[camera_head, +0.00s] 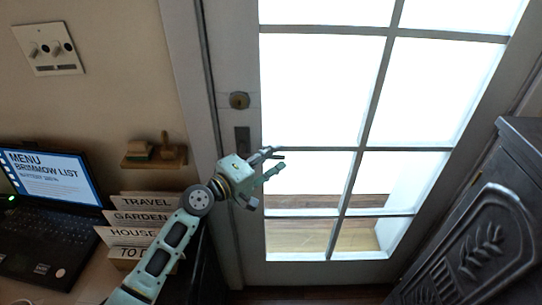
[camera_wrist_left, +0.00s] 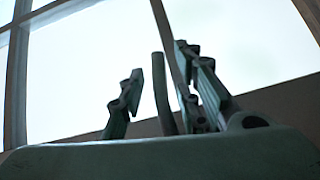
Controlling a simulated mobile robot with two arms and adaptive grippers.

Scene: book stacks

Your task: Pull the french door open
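The french door (camera_head: 225,185) has a grey frame with bright glass panes and looks closed. A round brass lock (camera_head: 239,100) and a dark handle plate (camera_head: 242,140) sit on its left stile. My left gripper (camera_head: 274,163) is in front of the door, just right of the plate, and hides part of this area. In the left wrist view its two fingers (camera_wrist_left: 160,98) stand apart. A slim, slightly curved bar (camera_wrist_left: 162,95), probably the door handle, shows between them with gaps at both sides. I cannot tell its depth between the fingers. My right gripper is not in view.
A desk with a laptop (camera_head: 45,225) and labelled file dividers (camera_head: 140,218) stands left of my left arm. A small wooden shelf (camera_head: 155,160) and a switch plate (camera_head: 48,48) are on the wall. A dark carved cabinet (camera_head: 480,235) stands at the right.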

